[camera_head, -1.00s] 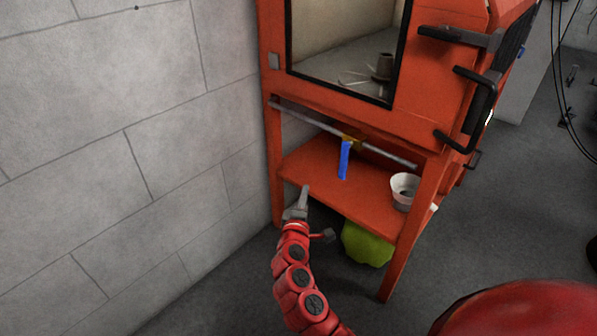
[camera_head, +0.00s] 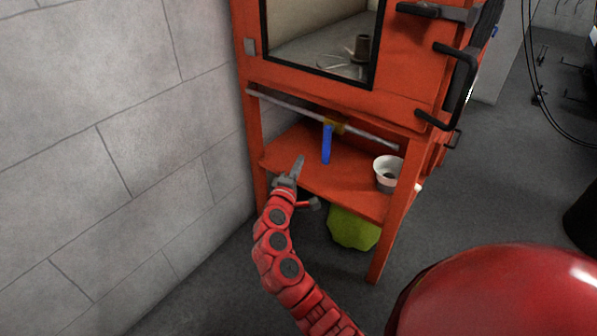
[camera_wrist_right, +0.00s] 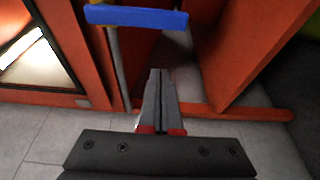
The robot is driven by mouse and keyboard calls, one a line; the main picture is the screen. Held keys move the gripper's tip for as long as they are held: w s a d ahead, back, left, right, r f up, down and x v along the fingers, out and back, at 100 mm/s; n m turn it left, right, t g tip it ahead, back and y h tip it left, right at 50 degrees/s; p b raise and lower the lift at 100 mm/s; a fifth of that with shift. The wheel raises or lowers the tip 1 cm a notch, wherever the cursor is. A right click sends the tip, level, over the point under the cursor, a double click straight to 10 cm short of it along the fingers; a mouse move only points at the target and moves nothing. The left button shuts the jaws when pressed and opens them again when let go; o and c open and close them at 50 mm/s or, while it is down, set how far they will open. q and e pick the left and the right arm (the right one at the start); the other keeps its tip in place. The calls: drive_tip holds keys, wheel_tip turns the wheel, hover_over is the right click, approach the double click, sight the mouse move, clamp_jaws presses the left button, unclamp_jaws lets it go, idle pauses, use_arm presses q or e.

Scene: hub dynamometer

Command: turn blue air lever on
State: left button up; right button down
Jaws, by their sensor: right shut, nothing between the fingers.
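The blue air lever (camera_head: 327,144) hangs down from a yellow valve (camera_head: 335,126) on a grey pipe (camera_head: 290,108) across the front of the orange cabinet. In the right wrist view the blue lever (camera_wrist_right: 137,17) lies across the top, beyond the fingertips. My right gripper (camera_head: 298,163) is shut and empty, to the left of the lever and a little lower in the head view, apart from it. In the right wrist view its closed fingers (camera_wrist_right: 158,75) point toward the cabinet's lower opening. My left gripper is not in view.
The orange cabinet (camera_head: 400,90) has a shelf (camera_head: 345,188) under the pipe, with a white bowl (camera_head: 388,173) at its right. A green bag-like object (camera_head: 353,229) sits below the shelf. A block wall (camera_head: 110,110) stands close on the left. Black handles (camera_head: 463,85) stick out at right.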

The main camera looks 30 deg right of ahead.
sight(329, 144)
drive_tip(key=d+b, duration=0.1)
drive_tip(key=d, duration=0.4)
drive_tip(key=shift+d+b, duration=0.35)
drive_tip(key=shift+d, duration=0.05)
